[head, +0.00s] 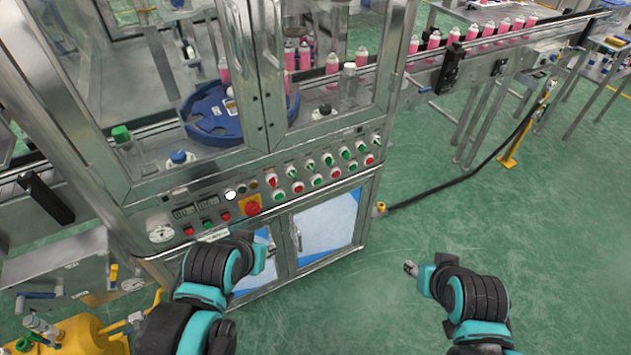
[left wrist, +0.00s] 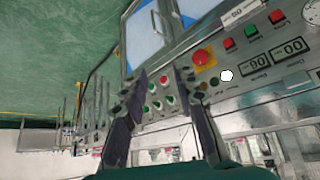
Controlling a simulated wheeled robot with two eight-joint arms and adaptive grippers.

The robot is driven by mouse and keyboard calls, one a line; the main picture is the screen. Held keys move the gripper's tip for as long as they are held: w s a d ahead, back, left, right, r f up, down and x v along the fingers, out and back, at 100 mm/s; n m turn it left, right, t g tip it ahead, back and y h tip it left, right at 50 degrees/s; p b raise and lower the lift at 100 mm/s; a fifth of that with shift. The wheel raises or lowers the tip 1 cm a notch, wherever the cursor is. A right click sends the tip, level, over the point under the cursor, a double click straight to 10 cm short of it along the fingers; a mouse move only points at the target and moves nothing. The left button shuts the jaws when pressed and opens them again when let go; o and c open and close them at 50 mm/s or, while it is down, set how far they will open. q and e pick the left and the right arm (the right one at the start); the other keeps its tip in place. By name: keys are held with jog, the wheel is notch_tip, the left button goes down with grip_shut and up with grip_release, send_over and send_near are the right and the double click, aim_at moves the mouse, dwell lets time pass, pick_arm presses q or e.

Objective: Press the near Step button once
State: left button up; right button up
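The control panel (head: 215,215) runs along the front of the machine. At its left end is a row of small square buttons: red (head: 188,231), green (head: 208,224) and red (head: 226,216). They also show at the top right of the left wrist view, where the green one (left wrist: 251,31) sits between the two reds. Their labels are too small to read, so I cannot tell which is Step. My left gripper (head: 270,249) is in front of the panel, below the red emergency stop. Its fingers (left wrist: 161,73) are apart and empty in the left wrist view. My right gripper (head: 409,268) hangs over open floor to the right.
The red emergency stop (head: 252,209) on its yellow plate and a bright white round spot (head: 231,195) are close to the buttons. Rows of knobs and round buttons (head: 319,181) continue right. A pressure gauge (head: 161,234) is at left. Green floor (head: 370,310) is clear.

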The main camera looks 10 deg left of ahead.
pick_arm(q)
jog(key=shift+c, duration=0.2)
grip_shut()
